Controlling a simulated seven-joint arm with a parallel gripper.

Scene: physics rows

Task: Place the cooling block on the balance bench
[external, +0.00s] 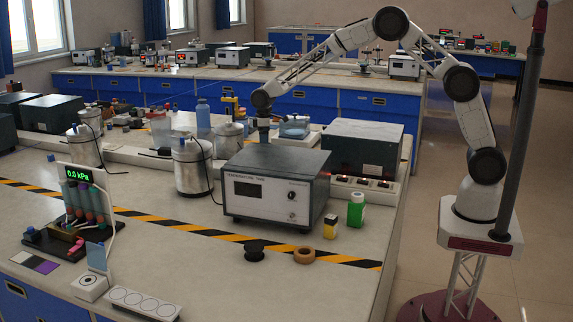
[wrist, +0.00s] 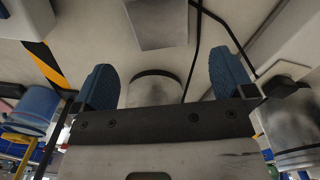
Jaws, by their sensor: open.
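My gripper (external: 264,136) hangs behind the large instrument box in the external view, pointing down. In the wrist view its two blue fingers (wrist: 163,72) are apart. A pale round-edged object (wrist: 154,92) shows between them, partly hidden by the gripper body; I cannot tell what it is or whether it is touched. A flat grey rectangular piece (wrist: 157,24) lies beyond the fingertips; I cannot tell whether it is the cooling block. No cooling block is clearly identifiable in the external view. The pale benchtop (external: 150,235) is in front; which part is the balance bench is unclear.
The grey instrument box (external: 275,187) and a dark box (external: 362,147) stand near my gripper. Steel canisters (external: 192,168) with cables are to the left. The front-left benchtop has free room.

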